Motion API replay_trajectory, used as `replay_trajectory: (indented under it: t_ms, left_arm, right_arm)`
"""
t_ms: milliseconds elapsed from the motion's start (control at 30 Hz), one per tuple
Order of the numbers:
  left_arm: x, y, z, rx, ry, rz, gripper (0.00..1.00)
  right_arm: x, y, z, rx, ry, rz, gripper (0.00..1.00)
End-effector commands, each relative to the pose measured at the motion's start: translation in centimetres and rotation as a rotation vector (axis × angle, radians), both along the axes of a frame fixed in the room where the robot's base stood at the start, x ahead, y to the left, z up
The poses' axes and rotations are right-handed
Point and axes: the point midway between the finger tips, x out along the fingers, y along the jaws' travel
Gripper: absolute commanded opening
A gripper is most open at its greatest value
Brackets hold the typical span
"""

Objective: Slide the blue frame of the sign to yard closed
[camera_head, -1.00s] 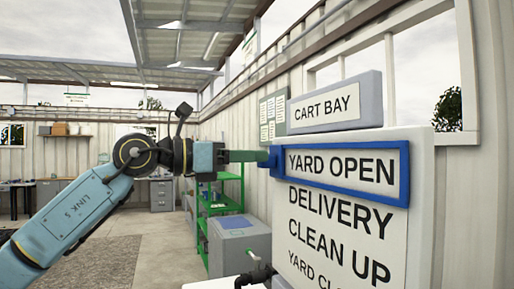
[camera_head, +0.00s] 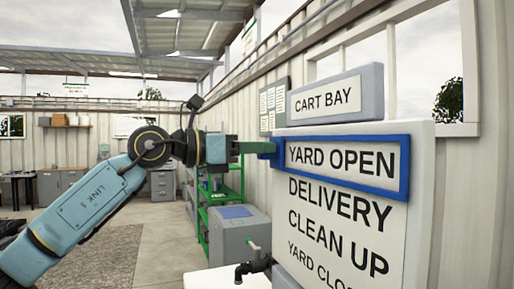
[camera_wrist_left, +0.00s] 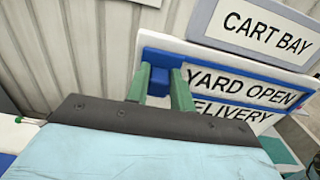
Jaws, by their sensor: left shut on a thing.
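The sign is a white board (camera_head: 345,222) listing YARD OPEN, DELIVERY, CLEAN UP and a partly cut-off YARD line. The blue frame (camera_head: 350,186) surrounds the top line, YARD OPEN. A blue tab (camera_head: 268,147) juts from the frame's left end. My left gripper (camera_head: 258,147) reaches it from the left and is shut on this tab. In the left wrist view the tab (camera_wrist_left: 159,81) sits between the two green fingers of the gripper (camera_wrist_left: 161,76). My right gripper is not in view.
A grey CART BAY plate (camera_head: 338,97) tops the board. A dark tap (camera_head: 250,267) is at lower left of the sign. A grey cabinet (camera_head: 240,243) and a green shelf rack (camera_head: 203,220) stand behind. A corrugated wall runs behind the sign.

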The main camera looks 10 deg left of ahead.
Motion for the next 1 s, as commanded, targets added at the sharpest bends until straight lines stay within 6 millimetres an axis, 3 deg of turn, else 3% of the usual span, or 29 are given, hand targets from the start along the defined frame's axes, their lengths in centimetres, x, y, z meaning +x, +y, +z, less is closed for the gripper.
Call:
replay_trajectory:
  t_ms: [267,800,1000]
  left_arm:
    - [0.0,0.0,-1.5,0.000,0.001,0.000,0.00]
    - [0.0,0.0,-13.2,0.001,0.003,0.000,0.00]
    - [0.0,0.0,-16.2,0.000,0.001,0.000,0.00]
  right_arm:
    - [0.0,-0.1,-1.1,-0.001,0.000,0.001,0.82]
    - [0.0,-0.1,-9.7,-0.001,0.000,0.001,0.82]
    - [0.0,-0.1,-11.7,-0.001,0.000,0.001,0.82]
